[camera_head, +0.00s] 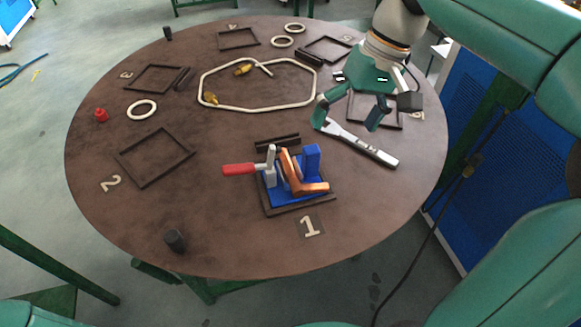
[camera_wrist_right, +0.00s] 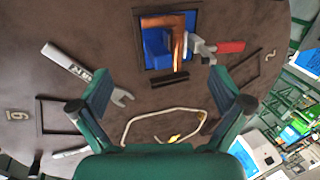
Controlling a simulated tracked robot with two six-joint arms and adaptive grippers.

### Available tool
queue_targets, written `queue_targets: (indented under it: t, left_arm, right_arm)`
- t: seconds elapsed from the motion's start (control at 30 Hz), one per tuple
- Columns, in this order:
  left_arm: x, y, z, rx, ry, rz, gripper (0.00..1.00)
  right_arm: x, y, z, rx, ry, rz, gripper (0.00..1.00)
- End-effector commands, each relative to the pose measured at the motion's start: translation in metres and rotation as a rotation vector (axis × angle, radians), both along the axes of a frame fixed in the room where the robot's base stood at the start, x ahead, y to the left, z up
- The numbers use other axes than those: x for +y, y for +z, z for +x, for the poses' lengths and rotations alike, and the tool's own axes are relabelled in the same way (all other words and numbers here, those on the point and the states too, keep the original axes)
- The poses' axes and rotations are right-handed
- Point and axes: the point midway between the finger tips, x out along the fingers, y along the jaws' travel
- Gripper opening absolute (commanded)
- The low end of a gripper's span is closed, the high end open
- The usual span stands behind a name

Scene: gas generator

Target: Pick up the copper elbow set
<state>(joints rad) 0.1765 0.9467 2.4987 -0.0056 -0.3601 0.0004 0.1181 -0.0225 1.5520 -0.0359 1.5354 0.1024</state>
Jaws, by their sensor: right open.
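The copper elbow set (camera_head: 292,172) sits in a blue clamp fixture (camera_head: 311,160) inside a dark frame, by the number 1 on the round brown table. A red-handled toggle clamp (camera_head: 240,169) stands at its left side. In the right wrist view the copper elbow set (camera_wrist_right: 179,42) shows at the top, beyond my fingertips. My right gripper (camera_head: 349,118) is open and empty, above the table near the wrench, up and right of the elbow set. Its two fingers (camera_wrist_right: 165,98) are spread wide in the wrist view. My left gripper does not show.
A wrench (camera_head: 362,144) lies right of the fixture, near my right gripper. A cream hose loop (camera_head: 257,108) with brass fittings lies behind the fixture. Empty dark frames, cream rings, a red cap (camera_head: 101,115) and dark pegs stand around.

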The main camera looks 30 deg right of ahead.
Motion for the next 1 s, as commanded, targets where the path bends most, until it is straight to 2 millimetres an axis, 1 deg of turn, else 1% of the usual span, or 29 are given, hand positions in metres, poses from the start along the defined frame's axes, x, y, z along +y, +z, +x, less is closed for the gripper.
queue_targets:
  t: [0.3,0.4,0.53,0.77,1.0]
  left_arm:
    - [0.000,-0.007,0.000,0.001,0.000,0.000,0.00]
    - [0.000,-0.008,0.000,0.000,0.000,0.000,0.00]
    - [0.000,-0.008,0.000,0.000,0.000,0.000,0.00]
    - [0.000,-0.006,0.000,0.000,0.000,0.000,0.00]
    - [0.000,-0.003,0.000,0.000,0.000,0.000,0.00]
  right_arm:
    - [0.021,-0.063,0.004,0.005,0.004,0.000,1.00]
    - [0.026,-0.081,0.006,0.005,0.002,0.000,1.00]
    - [0.031,-0.095,0.007,0.004,0.002,0.000,1.00]
    - [0.036,-0.107,0.007,0.004,0.001,0.000,1.00]
    - [0.049,-0.138,0.009,0.005,0.000,0.000,1.00]
